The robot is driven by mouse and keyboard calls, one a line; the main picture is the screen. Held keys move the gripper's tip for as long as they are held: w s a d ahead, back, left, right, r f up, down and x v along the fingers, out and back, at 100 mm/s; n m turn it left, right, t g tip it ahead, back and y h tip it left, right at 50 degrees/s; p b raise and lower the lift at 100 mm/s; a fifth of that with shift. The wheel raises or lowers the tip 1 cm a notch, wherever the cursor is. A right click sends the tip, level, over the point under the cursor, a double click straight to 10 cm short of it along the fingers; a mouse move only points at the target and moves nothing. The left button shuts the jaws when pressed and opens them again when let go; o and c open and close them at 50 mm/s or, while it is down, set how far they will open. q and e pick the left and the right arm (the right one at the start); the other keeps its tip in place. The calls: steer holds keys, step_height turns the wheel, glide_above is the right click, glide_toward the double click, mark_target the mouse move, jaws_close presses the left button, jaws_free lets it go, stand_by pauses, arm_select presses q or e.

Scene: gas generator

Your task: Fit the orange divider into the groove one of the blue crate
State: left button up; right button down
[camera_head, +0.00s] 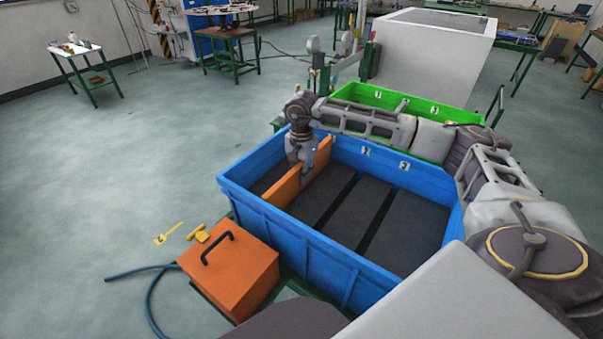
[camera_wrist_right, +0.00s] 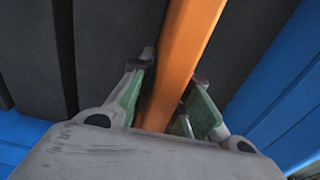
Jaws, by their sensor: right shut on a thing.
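The orange divider (camera_head: 308,176) stands upright inside the blue crate (camera_head: 310,250), near its left end, in the head view. My right gripper (camera_head: 305,172) reaches down over the crate and is shut on the divider. In the right wrist view the divider (camera_wrist_right: 182,60) runs between the two green-padded fingers of the gripper (camera_wrist_right: 172,105). Dark slots cross the grey crate floor (camera_head: 405,230) to the right of the divider. The numbers on the far wall show partly; the gripper arm hides some of that wall. The divider's lower edge is too small to judge. My left gripper is not seen.
A green crate (camera_head: 455,112) stands behind the blue one. An orange box (camera_head: 240,278) with a black handle sits at the front left, with yellow pieces (camera_head: 200,233) and a blue hose (camera_head: 150,290) beside it. Open floor lies to the left.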

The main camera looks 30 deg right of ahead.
steer(key=shift+f, duration=0.1)
steer(key=c, duration=1.4)
jaws_free()
steer(key=shift+o, duration=0.2)
step_height(320, 180, up, 12)
steer(key=shift+r, duration=0.15)
